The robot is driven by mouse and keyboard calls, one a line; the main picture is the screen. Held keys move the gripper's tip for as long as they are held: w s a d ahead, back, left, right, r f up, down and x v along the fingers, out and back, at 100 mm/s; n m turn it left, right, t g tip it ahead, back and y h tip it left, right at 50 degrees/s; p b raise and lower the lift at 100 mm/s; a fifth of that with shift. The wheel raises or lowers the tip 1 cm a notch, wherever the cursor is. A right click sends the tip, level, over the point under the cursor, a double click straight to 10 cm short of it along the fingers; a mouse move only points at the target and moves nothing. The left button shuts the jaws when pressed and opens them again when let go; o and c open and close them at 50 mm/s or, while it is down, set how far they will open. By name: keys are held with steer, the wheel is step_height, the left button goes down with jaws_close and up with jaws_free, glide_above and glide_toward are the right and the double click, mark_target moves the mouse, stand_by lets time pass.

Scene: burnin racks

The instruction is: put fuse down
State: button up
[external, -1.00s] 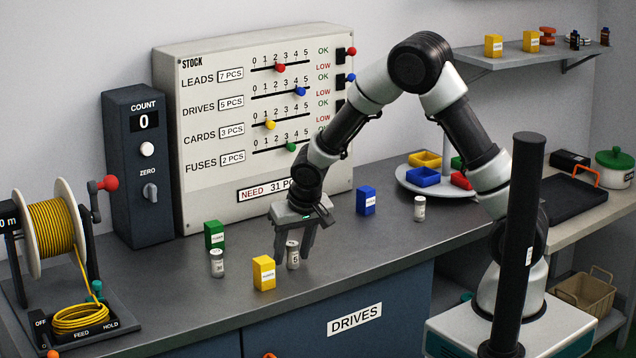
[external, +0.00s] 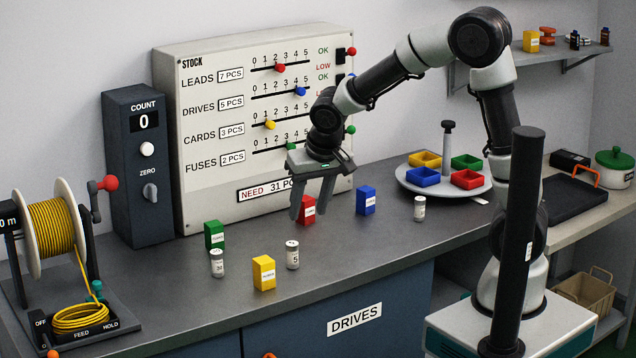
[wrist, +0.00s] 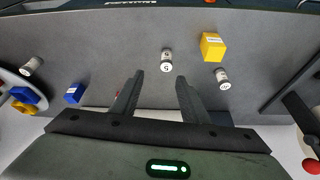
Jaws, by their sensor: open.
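My gripper (external: 312,212) is open and empty, raised above the counter behind and to the right of that cylinder. Its two fingers (wrist: 160,88) show apart in the wrist view. Two similar white cylinders stand upright, one at left (external: 217,263) and one at right (external: 419,208).
A yellow box (external: 264,273), a green box (external: 214,235), a red box (external: 307,210) and a blue box (external: 366,201) stand on the counter. The stock panel (external: 215,205) is behind. A round tray (external: 410,187) with coloured bins is at right.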

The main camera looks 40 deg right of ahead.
steer(key=s+d+r, duration=0.9)
steer(key=d, duration=0.2)
steer(key=s+d+r+n+t, duration=0.1)
steer(key=s+d, duration=0.3)
steer(key=s, duration=0.7)
steer(key=shift+d+r+n+y, duration=0.3)
steer(key=shift+d+r+n, duration=0.05)
steer(key=shift+r+n, duration=0.05)
steer(key=o, duration=0.3)
steer(key=shift+r, duration=0.1)
steer(key=o, duration=1.2)
steer(key=r, duration=1.2)
steer(key=shift+w+d, duration=0.1)
steer(key=shift+w, duration=0.1)
steer(key=w+d+r+m+g+p, duration=0.15)
steer(key=w+d+r+m, duration=0.3)
steer(key=w, duration=0.45)
steer(key=m+g+p, duration=0.4)
steer(key=m+p, duration=0.2)
steer(key=m, duration=0.8)
glide_above(421, 198)
step_height(421, 198, down, 6)
steer(key=shift+n, duration=0.25)
step_height(421, 198, down, 25)
steer(key=b, duration=0.8)
steer(key=shift+a+f+b, duration=0.1)
steer(key=shift+f+b, duration=0.05)
steer(key=shift+b, duration=0.25)
